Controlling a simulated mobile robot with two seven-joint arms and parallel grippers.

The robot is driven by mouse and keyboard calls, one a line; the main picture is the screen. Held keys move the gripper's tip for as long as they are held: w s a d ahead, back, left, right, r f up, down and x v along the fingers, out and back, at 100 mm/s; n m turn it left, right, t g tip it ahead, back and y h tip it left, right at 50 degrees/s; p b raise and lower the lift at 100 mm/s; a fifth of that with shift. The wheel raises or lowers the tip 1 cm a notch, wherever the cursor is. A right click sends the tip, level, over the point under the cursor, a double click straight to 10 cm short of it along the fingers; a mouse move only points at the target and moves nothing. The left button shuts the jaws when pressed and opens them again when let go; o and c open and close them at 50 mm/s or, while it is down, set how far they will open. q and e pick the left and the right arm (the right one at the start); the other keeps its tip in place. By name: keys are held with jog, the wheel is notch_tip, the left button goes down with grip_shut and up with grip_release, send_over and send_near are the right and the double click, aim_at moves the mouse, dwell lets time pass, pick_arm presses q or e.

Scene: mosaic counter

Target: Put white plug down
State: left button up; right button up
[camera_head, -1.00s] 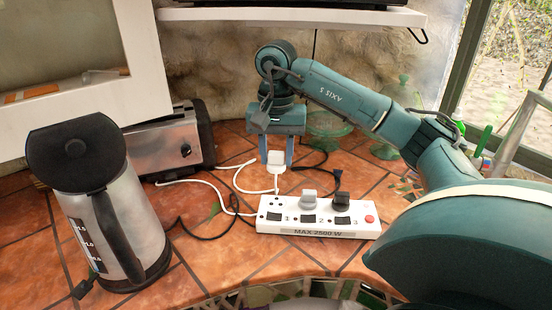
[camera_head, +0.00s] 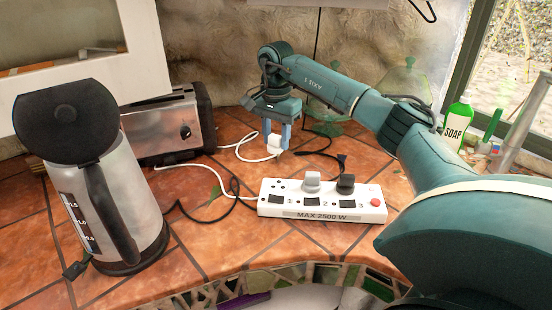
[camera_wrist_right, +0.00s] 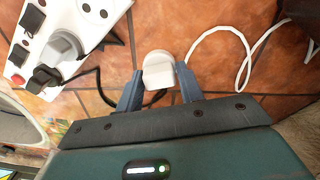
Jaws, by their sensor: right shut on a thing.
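The white plug (camera_head: 274,144) is between the fingers of my right gripper (camera_head: 277,138), behind the power strip. In the right wrist view the white plug (camera_wrist_right: 158,72) sits between the two blue-grey fingers (camera_wrist_right: 160,88), with its white cable looping off to the right. The right gripper is shut on it, pointing down near the tiled counter; whether the plug touches the tiles I cannot tell. The white power strip (camera_head: 330,213) has a grey plug (camera_head: 312,181) and a black plug (camera_head: 346,184) in it. My left gripper is not in view.
A kettle (camera_head: 118,210) stands at the left front, with a toaster (camera_head: 165,128) behind it. A green soap bottle (camera_head: 458,122) stands at the right by the window. Tiles left of the strip are mostly clear, crossed by cables.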

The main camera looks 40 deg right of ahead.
aim_at(276, 136)
jog(key=shift+f, duration=2.6)
jog(key=shift+f, duration=0.1)
jog(key=shift+f, duration=0.15)
jog(key=o, duration=1)
notch_tip(276, 136, up, 12)
jog(key=shift+r, duration=0.25)
